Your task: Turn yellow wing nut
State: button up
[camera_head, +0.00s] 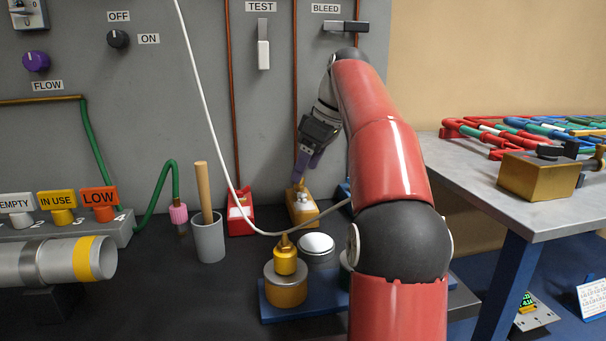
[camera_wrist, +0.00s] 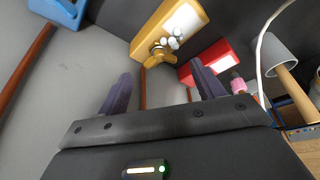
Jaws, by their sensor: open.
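The yellow wing nut (camera_wrist: 153,59) sits at the end of a yellow box with a pale label (camera_wrist: 186,20). Small silver fittings (camera_wrist: 173,42) are beside it. In the head view the yellow box (camera_head: 304,212) stands at the foot of the grey panel, and the wing nut (camera_head: 297,187) shows small near its top. My gripper (camera_wrist: 162,82) is open and empty, with its purple fingers spread to either side of the wing nut's direction. The nut appears beyond the fingertips. In the head view my gripper (camera_head: 306,172) is just above the box; whether it touches cannot be told.
A red box (camera_head: 240,213) stands left of the yellow one, and a blue one (camera_wrist: 62,10) on its other side. A white cable (camera_head: 214,130) hangs close by. A grey cup with a wooden rod (camera_head: 208,238) and a brass weight (camera_head: 286,287) stand nearer.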

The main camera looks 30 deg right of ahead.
aim_at(299, 185)
jog(key=shift+x, duration=1.45)
jog(key=shift+c, duration=0.2)
jog(key=c, duration=1)
